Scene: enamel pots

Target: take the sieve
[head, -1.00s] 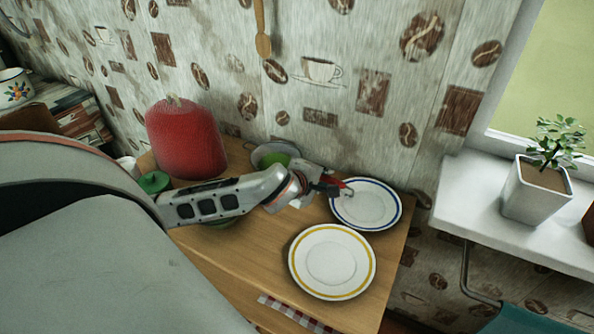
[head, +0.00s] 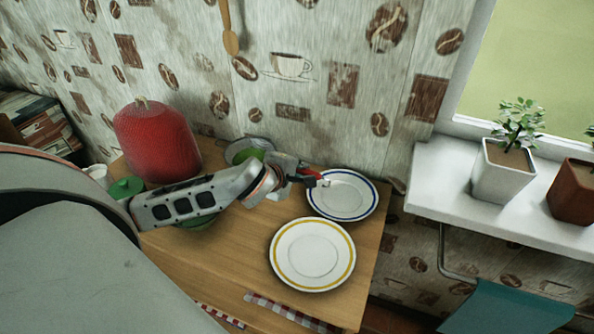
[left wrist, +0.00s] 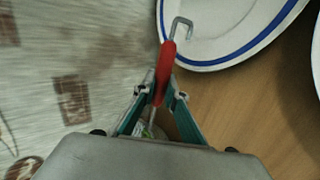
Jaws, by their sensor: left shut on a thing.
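The sieve shows as a red handle (left wrist: 166,70) with a bent wire hook at its end in the left wrist view. My left gripper (left wrist: 161,95) is shut on it, and a thin shaft runs back between the fingers. The sieve's head is mostly hidden by my gripper. My right gripper is not in view.
A yellow-rimmed plate (head: 312,255) lies in front of the blue-rimmed one. A large red vessel (head: 155,140), a green-lidded item (head: 126,188) and a grey round dish (head: 240,147) with something green stand behind my arm. Potted plants (head: 503,172) stand on the sill.

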